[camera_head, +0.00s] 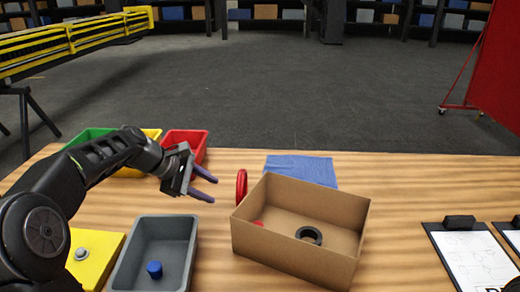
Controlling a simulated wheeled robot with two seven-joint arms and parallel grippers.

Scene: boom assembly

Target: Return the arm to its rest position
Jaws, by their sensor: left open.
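My left arm comes in from the left, over the wooden table (420,190). Its gripper (208,186) is open and empty, with its fingers pointing right. It is above the table, in front of a red bin (199,146) in the picture and left of a red ring-shaped object (241,186). The ring-shaped object stands on edge next to the cardboard box (290,252). My right gripper does not show.
The open cardboard box holds a black ring (309,235) and a red piece (259,223). A grey bin (125,265) holds a blue piece (154,269). A yellow button box (99,264), green bin (88,136), blue cloth (301,169) and clipboard (474,258) are also on the table.

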